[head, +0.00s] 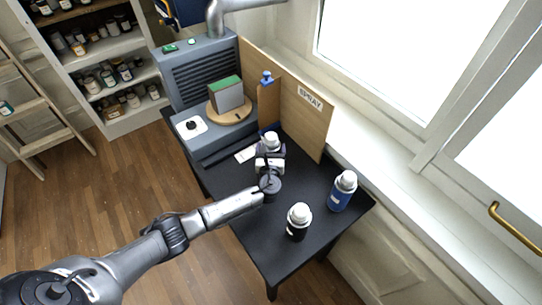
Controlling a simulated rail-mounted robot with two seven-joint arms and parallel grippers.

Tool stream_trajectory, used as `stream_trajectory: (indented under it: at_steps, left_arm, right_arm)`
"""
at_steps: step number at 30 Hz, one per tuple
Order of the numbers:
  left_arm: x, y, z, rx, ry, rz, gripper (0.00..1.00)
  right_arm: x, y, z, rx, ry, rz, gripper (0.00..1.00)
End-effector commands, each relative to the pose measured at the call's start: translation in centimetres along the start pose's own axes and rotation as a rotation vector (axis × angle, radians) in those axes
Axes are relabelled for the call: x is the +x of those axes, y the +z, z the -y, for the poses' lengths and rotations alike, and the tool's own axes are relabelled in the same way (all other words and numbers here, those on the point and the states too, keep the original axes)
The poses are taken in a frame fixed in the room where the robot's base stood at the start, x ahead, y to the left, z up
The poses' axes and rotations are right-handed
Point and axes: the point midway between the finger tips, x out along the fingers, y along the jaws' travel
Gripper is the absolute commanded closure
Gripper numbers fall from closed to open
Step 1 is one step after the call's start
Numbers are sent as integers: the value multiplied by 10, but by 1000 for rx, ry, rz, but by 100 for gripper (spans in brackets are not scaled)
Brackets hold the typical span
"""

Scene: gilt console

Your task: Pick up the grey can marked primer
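My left gripper (270,153) is over the black table (250,225), pointing away toward its back. A can with a white cap (271,138) stands right at the gripper's fingers; its body is mostly hidden by the gripper, so its colour and label cannot be read. I cannot tell whether the fingers are apart or closed on it. A blue can (340,198) with a white cap stands at the table's right. A black can (296,230) with a white cap stands nearer the front. My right gripper is not in view.
A wooden board with a SPRAY sign (310,98) stands along the back right. A grey vented unit (205,75) and a round wooden turntable (238,111) with a green-topped block (228,97) are at the back. The window sill (400,170) borders the table's right.

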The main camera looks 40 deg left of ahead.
Motion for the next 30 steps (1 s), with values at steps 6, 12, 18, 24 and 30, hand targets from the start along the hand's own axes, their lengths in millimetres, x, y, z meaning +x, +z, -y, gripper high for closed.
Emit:
stream_trajectory:
  at_steps: [6,12,18,24,30]
  left_arm:
    - [0,0,0,0,0,0,41]
    - [0,0,0,0,0,0,60]
    - [0,1,0,-1,0,2,70]
    - [0,6,0,-2,0,3,70]
    - [0,37,0,-4,-1,5,70]
  right_arm:
    - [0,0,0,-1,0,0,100]
    - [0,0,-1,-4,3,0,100]
    - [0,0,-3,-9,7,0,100]
    - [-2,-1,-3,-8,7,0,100]
    - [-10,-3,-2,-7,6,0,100]
